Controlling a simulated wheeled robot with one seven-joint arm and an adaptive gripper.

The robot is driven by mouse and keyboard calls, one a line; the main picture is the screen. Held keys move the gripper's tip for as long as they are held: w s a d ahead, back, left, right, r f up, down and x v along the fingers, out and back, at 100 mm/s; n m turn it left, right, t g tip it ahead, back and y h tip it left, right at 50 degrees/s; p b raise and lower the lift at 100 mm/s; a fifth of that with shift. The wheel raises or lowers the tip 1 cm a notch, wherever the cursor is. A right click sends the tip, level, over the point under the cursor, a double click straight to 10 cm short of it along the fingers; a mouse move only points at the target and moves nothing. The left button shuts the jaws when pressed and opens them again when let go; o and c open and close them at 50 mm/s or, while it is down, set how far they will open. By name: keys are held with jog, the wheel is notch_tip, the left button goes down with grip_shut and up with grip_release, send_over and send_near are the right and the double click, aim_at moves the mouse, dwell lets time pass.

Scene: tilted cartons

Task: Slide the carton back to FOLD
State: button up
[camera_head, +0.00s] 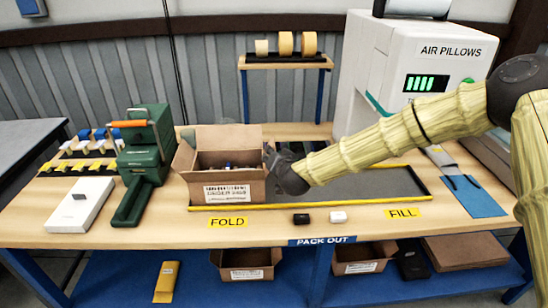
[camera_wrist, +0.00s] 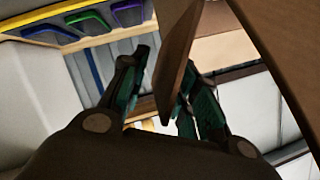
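The open-topped brown carton (camera_head: 222,180) stands on the left end of the dark, yellow-edged strip (camera_head: 370,187), just behind the yellow FOLD label (camera_head: 228,222). Its flaps stand outward, and small items show inside. My gripper (camera_head: 274,160) is at the carton's right side, by its right flap. In the wrist view my gripper (camera_wrist: 168,100) has its two fingers apart, with a brown cardboard flap (camera_wrist: 176,65) between them. A gap shows between the left finger and the flap. Contact with the right finger cannot be told. The FILL label (camera_head: 402,213) is farther right.
A green machine with an orange handle (camera_head: 146,150) stands close left of the carton. The white air-pillow machine (camera_head: 405,80) is behind right. The strip right of my gripper is clear.

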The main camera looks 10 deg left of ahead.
jog(key=v, duration=1.2)
jog(key=shift+d, duration=0.1)
